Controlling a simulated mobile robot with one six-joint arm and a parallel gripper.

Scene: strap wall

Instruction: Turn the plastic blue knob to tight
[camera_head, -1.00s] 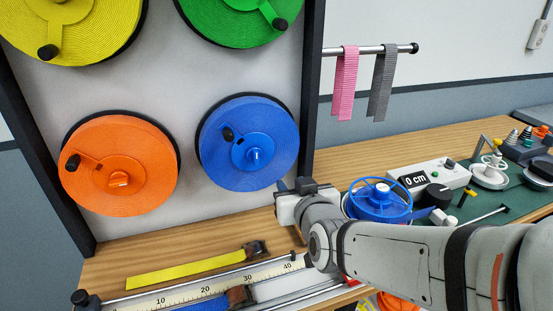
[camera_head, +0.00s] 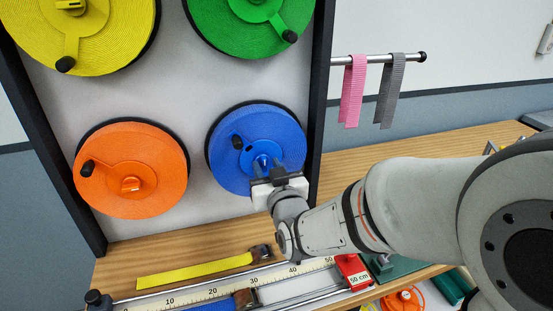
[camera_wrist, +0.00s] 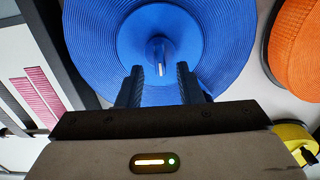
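The blue spool (camera_head: 235,165) hangs at the lower right of the wall panel. Its blue knob (camera_head: 263,161) sits at the hub and carries a pale line. In the wrist view the knob (camera_wrist: 160,56) stands just beyond my fingertips, centred between them, with the pale line nearly upright. My gripper (camera_head: 268,174) is in front of the lower part of the spool. In the wrist view my gripper (camera_wrist: 160,75) has two dark fingers apart, with nothing between them but the view of the spool and knob. I cannot tell whether a finger touches the knob.
An orange spool (camera_head: 120,185) hangs to the left, with yellow (camera_head: 110,30) and green (camera_head: 225,20) spools above. A black crank handle (camera_head: 237,141) stands out at the blue spool's upper left. A ruler (camera_head: 215,292) and yellow strap (camera_head: 190,272) lie on the bench below.

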